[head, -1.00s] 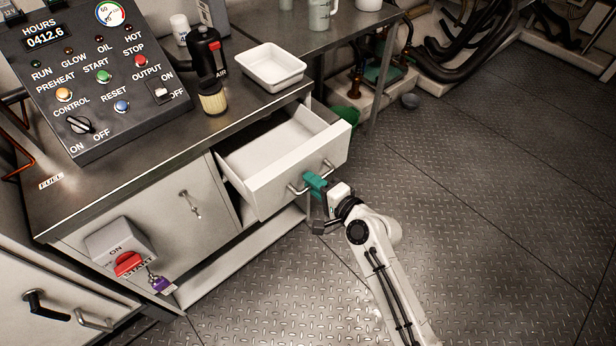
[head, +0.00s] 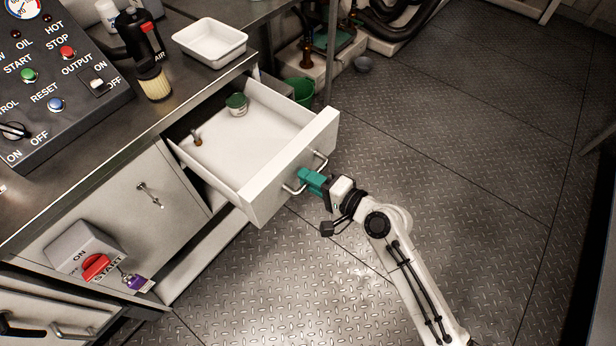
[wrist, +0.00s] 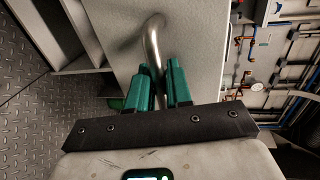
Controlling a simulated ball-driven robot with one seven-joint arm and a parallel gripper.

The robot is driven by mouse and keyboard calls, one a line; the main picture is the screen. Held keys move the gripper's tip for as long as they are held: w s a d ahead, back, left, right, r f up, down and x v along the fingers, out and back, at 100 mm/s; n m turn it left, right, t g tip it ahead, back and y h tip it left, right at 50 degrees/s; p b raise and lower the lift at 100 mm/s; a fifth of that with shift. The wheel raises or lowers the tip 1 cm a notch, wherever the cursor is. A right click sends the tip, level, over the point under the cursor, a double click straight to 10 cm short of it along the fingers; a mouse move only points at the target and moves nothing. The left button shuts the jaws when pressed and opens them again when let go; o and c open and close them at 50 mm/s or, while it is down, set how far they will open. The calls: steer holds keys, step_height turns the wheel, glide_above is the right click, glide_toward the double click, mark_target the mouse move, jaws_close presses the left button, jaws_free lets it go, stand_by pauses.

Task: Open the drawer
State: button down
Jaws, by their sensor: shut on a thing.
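The white drawer (head: 262,190) stands well out of the steel workbench in the head view. Inside it lie a green-and-white tin (head: 237,104) and a small brass-coloured piece (head: 196,137). A curved metal handle (head: 319,160) is on the drawer front; it also shows in the wrist view (wrist: 153,40). My gripper (head: 304,181) has teal fingers and is shut on the handle. In the wrist view the fingers (wrist: 162,88) sit on either side of the handle bar, and the part of the bar between them is partly hidden.
A control panel (head: 60,75), a black device with a yellowish filter (head: 152,84) and a white tray (head: 210,42) stand on the bench. A red switch (head: 96,267) sits on the cabinet front. A green bucket (head: 300,91) is behind the drawer. Open floor (head: 460,180) lies to the right.

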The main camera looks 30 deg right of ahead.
steer(key=c, duration=1.2)
jaws_free()
steer(key=shift+c, duration=0.2)
steer(key=b+v, duration=0.1)
steer(key=v, duration=0.9)
steer(key=shift+s, duration=0.35)
steer(key=shift+d, duration=0.15)
steer(key=s+a+f+n+g+p, duration=0.2)
steer(key=s+a+f+n+g, duration=0.25)
steer(key=n+g, duration=0.35)
steer(key=s+d+n+g+h+p, duration=0.1)
steer(key=s+d+n+g+h, duration=0.1)
steer(key=s, duration=0.3)
steer(key=s+d+r+n+g+h+p, duration=0.1)
steer(key=s+d+n+g+h, duration=0.2)
steer(key=s+n, duration=0.1)
steer(key=shift+s+d+r+g, duration=0.25)
steer(key=shift+s+d+g, duration=0.1)
steer(key=shift+s+g, duration=0.05)
